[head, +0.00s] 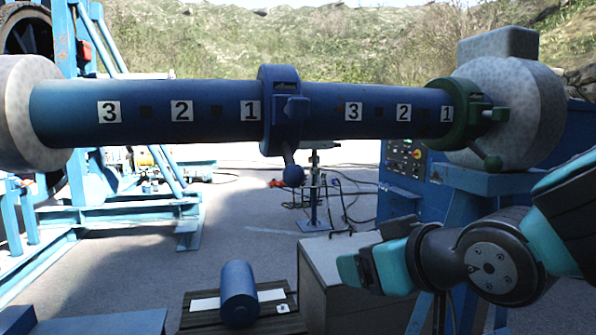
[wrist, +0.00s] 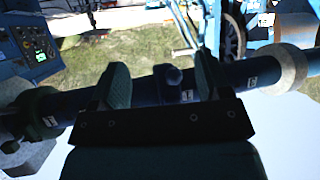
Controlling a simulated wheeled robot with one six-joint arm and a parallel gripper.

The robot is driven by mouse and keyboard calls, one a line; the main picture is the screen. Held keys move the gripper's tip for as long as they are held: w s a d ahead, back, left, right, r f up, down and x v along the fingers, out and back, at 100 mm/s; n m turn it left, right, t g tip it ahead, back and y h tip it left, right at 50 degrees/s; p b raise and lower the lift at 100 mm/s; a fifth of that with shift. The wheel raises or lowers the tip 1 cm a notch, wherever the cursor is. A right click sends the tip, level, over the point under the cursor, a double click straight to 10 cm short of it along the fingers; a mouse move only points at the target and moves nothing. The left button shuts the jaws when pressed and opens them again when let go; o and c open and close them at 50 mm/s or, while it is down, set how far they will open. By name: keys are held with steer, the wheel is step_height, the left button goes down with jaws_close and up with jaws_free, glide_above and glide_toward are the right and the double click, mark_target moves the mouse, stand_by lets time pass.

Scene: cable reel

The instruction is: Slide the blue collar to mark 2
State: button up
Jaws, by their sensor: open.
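The blue collar (head: 281,112) sits around the dark blue bar (head: 320,122), just right of the left-hand mark 1 (head: 250,111). Its handle hangs down and ends in a round knob (head: 292,174). The left-hand mark 2 (head: 181,110) is further left; another mark 2 (head: 404,112) is right of the collar. My gripper (head: 362,270) is low at the right, apart from the bar. In the wrist view my gripper (wrist: 162,72) is open and empty. A dark knob (wrist: 173,76) and part of the bar show between and beyond its fingers.
A green collar (head: 462,114) with its own knob sits at the bar's right end. Pale round ends (head: 512,110) close the bar. Below are a grey box (head: 345,285) and a blue cylinder (head: 238,292) on a pallet. A blue control cabinet (head: 402,170) stands behind.

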mark_target(298, 176)
steer(key=w+a+r+n+t+y, duration=0.1)
steer(key=a+r+t, duration=0.1)
steer(key=r+t, duration=0.15)
steer(key=w+a+r+t+y, duration=0.1)
steer(key=w+a+r+t, duration=0.1)
steer(key=r, duration=0.3)
steer(key=shift+g, duration=0.25)
steer(key=p+x, duration=0.8)
steer(key=x, duration=0.8)
steer(key=shift+w+f, duration=0.15)
steer(key=shift+w, duration=0.3)
steer(key=shift+c, duration=0.5)
